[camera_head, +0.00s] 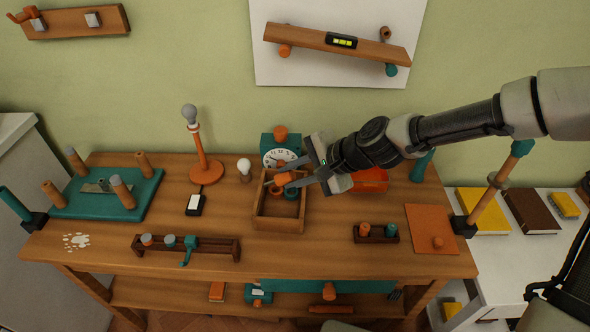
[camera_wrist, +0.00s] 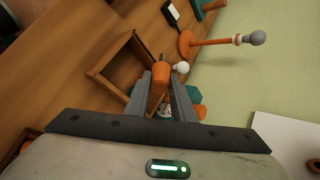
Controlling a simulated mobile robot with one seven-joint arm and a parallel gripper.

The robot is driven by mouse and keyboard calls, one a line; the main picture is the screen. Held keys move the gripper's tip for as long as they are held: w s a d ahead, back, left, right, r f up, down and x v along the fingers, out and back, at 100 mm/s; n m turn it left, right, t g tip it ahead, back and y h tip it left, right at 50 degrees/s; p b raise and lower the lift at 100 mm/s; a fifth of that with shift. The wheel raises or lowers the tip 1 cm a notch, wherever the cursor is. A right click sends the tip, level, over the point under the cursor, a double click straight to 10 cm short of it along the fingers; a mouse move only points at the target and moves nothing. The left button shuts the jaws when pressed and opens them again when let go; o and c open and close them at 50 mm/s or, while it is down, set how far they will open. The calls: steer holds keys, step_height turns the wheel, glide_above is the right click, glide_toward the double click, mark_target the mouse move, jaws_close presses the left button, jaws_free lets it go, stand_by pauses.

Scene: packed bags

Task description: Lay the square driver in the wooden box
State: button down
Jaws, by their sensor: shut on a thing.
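The square driver, its orange handle (camera_head: 285,178) in view, is held between the fingers of my gripper (camera_head: 281,180). In the wrist view the orange handle (camera_wrist: 160,77) shows between the two grey fingers (camera_wrist: 162,88); the driver's tip is hard to make out. The wooden box (camera_head: 278,226) is an open square tray on the workbench. My gripper is above its back part in the head view, and whether the driver touches the box cannot be told. The box's rim (camera_wrist: 105,84) also shows left of the fingers in the wrist view. A teal and orange item lies inside the box.
A teal clock (camera_head: 268,143) stands behind the box and a white bulb (camera_head: 244,166) beside it. An orange lamp stand (camera_head: 206,172) is to the left. An orange-red container (camera_head: 371,180) is to the right, partly behind my gripper. A dark rack (camera_head: 186,247) lies front left.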

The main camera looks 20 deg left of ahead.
steer(key=shift+s+r, duration=0.1)
steer(key=shift+s, duration=0.05)
steer(key=shift+f+b, duration=2.65)
steer(key=shift+f, duration=1.45)
steer(key=c, duration=1.6)
jaws_free()
steer(key=shift+o, duration=0.8)
steer(key=shift+d+f, duration=0.1)
